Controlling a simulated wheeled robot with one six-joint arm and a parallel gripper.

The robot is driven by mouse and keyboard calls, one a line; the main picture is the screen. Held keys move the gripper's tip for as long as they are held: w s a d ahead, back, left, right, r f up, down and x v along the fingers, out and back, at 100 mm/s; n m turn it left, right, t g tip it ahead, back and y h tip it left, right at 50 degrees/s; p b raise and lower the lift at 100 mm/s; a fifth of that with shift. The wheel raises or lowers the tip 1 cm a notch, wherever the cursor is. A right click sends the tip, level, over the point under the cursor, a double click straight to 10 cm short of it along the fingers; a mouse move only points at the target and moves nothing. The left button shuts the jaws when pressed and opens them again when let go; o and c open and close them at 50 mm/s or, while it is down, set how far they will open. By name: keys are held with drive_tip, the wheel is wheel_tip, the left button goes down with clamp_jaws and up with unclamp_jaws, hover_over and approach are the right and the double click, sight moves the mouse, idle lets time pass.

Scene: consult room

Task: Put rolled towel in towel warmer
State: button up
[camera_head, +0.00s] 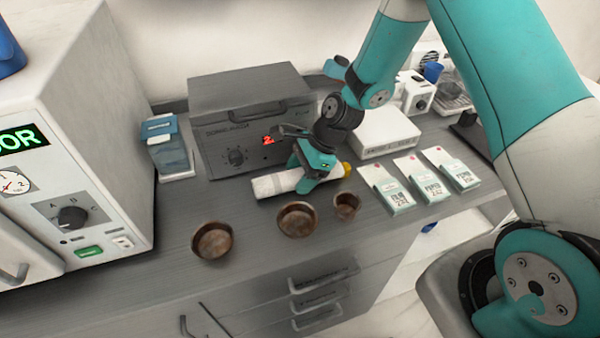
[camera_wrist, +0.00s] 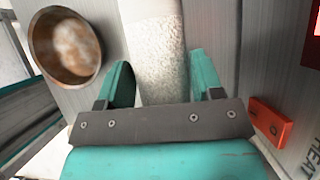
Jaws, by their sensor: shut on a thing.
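The white rolled towel (camera_head: 275,184) lies lengthwise along the front of the grey box-shaped warmer (camera_head: 240,84), at or just above the counter; I cannot tell whether it touches. My gripper (camera_head: 318,172) is shut on the towel near its right end. In the wrist view the towel (camera_wrist: 158,45) runs between the two teal fingers of my gripper (camera_wrist: 162,82). The warmer has a dark handle (camera_head: 256,111), a knob and red lit digits on its front, and looks closed. Its inside is hidden.
Brown bowls (camera_head: 296,219) stand in front of the towel. Several white-and-green packets (camera_head: 421,180) lie to the right, near a white box (camera_head: 385,132). A blue container (camera_head: 166,148) stands left of the warmer. A large white machine (camera_head: 100,110) fills the left.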

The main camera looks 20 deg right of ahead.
drive_tip(key=shift+f, duration=0.25)
drive_tip(key=o, duration=0.9)
drive_tip(key=shift+o, duration=0.2)
